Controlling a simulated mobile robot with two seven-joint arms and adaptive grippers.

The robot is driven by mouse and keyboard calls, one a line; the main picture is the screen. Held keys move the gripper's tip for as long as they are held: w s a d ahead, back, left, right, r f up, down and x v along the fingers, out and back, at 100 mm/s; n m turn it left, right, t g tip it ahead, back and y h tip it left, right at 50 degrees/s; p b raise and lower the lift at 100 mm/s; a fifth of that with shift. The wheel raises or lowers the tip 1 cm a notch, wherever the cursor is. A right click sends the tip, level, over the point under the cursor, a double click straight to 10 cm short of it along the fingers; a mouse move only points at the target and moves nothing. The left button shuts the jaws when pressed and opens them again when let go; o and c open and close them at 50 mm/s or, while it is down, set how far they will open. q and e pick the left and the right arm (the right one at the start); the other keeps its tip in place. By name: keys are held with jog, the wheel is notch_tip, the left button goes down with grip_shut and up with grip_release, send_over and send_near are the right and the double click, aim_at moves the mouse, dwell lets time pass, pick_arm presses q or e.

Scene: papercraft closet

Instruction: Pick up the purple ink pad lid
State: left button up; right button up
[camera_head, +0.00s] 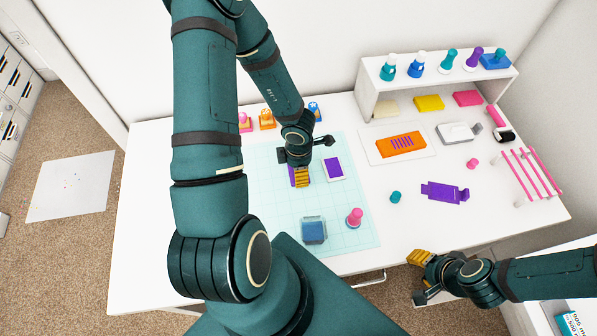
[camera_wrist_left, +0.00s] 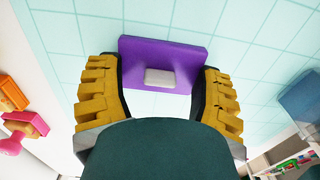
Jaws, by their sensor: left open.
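The purple ink pad lid (camera_wrist_left: 187,50) is a flat purple slab with a pale grey block on it, lying on the pale teal grid mat (camera_wrist_left: 270,50). In the head view, only a purple sliver of the lid (camera_head: 292,176) shows beside my left gripper (camera_head: 301,177). In the left wrist view, my left gripper (camera_wrist_left: 160,92) is open, its ridged yellow fingers on either side of the lid, with the grey block between them. Contact cannot be told. The white ink pad (camera_head: 334,168) with a purple face lies just right of it. My right gripper (camera_head: 420,277) is open and empty by the table's front edge.
A clear blue block (camera_head: 314,230) and a pink stamp (camera_head: 354,217) stand on the mat's front part. Orange and pink stamps line the back edge. A white shelf (camera_head: 365,89) with several stamps stands back right. A purple punch (camera_head: 440,192) lies right.

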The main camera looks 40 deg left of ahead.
pick_arm(q)
jog(key=c, duration=1)
